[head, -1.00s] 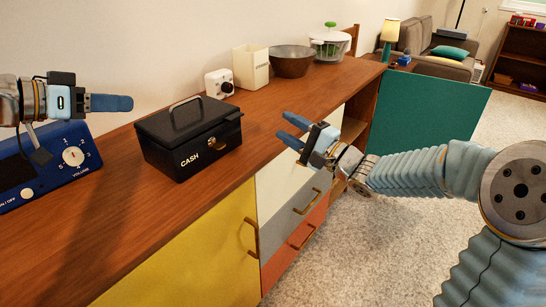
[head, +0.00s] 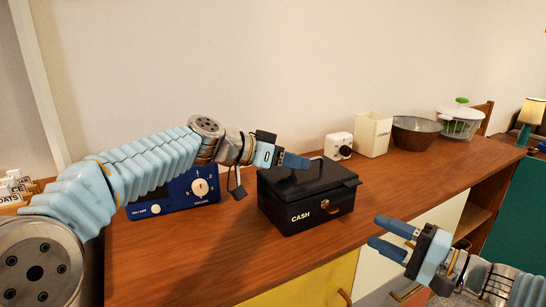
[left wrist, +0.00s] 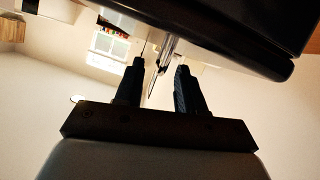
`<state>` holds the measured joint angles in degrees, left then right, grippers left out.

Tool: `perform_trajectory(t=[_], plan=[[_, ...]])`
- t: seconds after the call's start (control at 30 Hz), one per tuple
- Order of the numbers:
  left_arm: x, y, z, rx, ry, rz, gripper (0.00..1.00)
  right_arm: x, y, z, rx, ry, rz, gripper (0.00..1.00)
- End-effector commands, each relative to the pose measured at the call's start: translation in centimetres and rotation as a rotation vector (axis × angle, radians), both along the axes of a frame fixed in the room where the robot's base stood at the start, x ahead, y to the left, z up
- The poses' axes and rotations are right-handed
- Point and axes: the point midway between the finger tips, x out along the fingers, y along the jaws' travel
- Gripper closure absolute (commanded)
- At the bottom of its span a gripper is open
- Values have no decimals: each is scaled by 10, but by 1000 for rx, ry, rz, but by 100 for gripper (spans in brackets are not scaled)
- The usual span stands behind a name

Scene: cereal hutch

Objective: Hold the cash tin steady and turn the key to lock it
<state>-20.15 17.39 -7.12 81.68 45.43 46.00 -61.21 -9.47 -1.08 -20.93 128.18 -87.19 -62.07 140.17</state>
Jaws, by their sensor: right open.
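The black cash tin (head: 284,215) stands shut on the wooden counter, with "CASH" in white on its front. A small brass-coloured piece (head: 326,203) shows on the front, right of the word; I cannot make out its turn. My right gripper (head: 388,238) is open and empty, in front and right of the tin.
A white timer (head: 339,146), cream canister (head: 373,134), dark bowl (head: 416,138) and salad spinner (head: 461,122) stand along the back right. The counter (head: 230,262) before the tin is clear.

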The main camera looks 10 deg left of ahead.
Motion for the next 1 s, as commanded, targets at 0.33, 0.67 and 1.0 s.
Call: perform_trajectory(t=[0.33,0.67,1.0], plan=[[12,-19,-9,-1,-1,0,61,0,0,0,0,0,0,57],[12,-19,-9,-1,0,1,82,0,0,0,0,0,0,57],[12,-19,-9,-1,0,1,100,0,0,0,0,0,0,57]])
